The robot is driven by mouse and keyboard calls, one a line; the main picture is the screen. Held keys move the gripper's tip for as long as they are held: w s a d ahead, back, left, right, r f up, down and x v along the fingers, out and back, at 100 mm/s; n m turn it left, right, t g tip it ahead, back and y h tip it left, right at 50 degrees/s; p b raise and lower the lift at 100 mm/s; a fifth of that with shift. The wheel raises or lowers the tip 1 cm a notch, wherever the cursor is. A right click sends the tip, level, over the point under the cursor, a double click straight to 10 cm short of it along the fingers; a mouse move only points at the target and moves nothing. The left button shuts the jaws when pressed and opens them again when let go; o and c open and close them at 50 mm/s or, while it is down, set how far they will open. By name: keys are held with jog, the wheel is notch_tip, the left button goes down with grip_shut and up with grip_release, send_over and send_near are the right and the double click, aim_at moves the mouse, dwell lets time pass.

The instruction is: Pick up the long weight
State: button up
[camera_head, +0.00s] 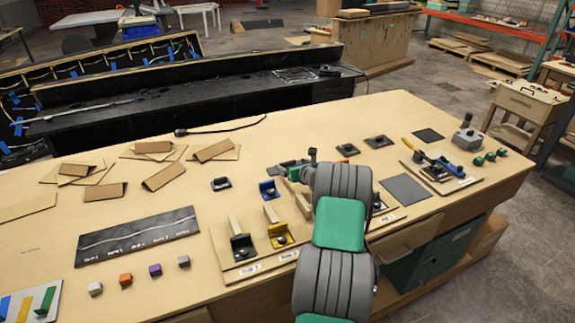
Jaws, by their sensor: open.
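I cannot tell for certain which object is the long weight. My gripper (291,172) is over the middle of the bench, largely hidden by my own grey and green arm. It is open, and I see nothing held in it. My arm hides part of this board.
Small cubes (126,279) and a dark panel (138,236) lie at the left. Folded cardboard pieces (106,191) cover the back left. A grey box with a knob (467,138) and a tool board (440,172) stand at the right. A black console (190,102) stands behind.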

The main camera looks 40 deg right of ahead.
aim_at(288, 163)
jog(key=x, duration=0.3)
jog(key=shift+w+p, duration=0.25)
jog(key=shift+p, duration=0.1)
jog(key=shift+c, duration=0.3)
grip_shut()
jog(key=shift+d+r, duration=0.1)
jog(key=shift+r, duration=0.05)
dwell(0.3)
